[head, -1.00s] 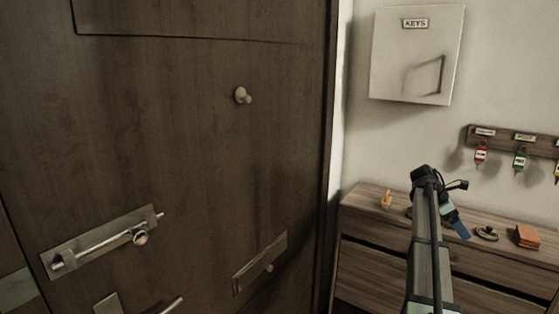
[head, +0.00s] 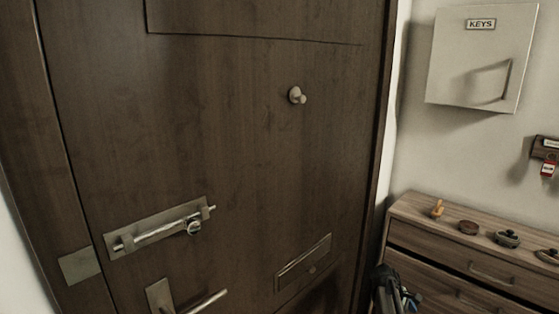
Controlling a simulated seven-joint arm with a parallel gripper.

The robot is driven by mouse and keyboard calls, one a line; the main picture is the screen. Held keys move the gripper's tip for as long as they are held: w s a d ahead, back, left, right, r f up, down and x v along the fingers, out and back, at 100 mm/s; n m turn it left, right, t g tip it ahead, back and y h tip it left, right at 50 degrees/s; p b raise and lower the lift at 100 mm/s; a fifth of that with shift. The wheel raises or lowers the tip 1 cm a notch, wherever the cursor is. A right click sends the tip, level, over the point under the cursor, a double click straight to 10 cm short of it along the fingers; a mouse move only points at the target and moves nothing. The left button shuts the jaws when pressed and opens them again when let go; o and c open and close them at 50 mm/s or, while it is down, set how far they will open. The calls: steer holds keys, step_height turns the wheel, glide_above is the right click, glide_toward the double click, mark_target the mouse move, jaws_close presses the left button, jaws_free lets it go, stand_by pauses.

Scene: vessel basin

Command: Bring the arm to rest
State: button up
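My gripper (head: 412,299) is low in the head view, at the bottom edge right of the door, in front of the wooden drawer chest. Only the dark end of my arm and a small part of the gripper show. The fingers are too small and dark to tell whether they are open or shut. I see nothing clearly held.
The dark door (head: 230,130) fills the left and middle, with a sliding bolt (head: 155,231), a lever handle (head: 205,302) and a letter plate (head: 303,262). The drawer chest (head: 420,212) bears several small items. A key cabinet (head: 482,55) hangs above it.

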steer(key=s+a+f+m+g+y, duration=0.2)
steer(key=s+a+f+m+y, duration=0.15)
steer(key=s+a+f, duration=1.3)
steer(key=s+a+f+m+g+y, duration=0.1)
steer(key=s+a+f+m, duration=0.1)
steer(key=s, duration=0.6)
steer(key=s+a+f+m+y, duration=0.1)
steer(key=s+a+f+m, duration=0.2)
steer(key=s, duration=0.6)
steer(key=s+a+f+m+g+y, duration=0.1)
steer(key=s+a+f+m, duration=0.1)
steer(key=s+a+f, duration=0.4)
steer(key=s, duration=0.2)
steer(key=shift+s+g, duration=0.3)
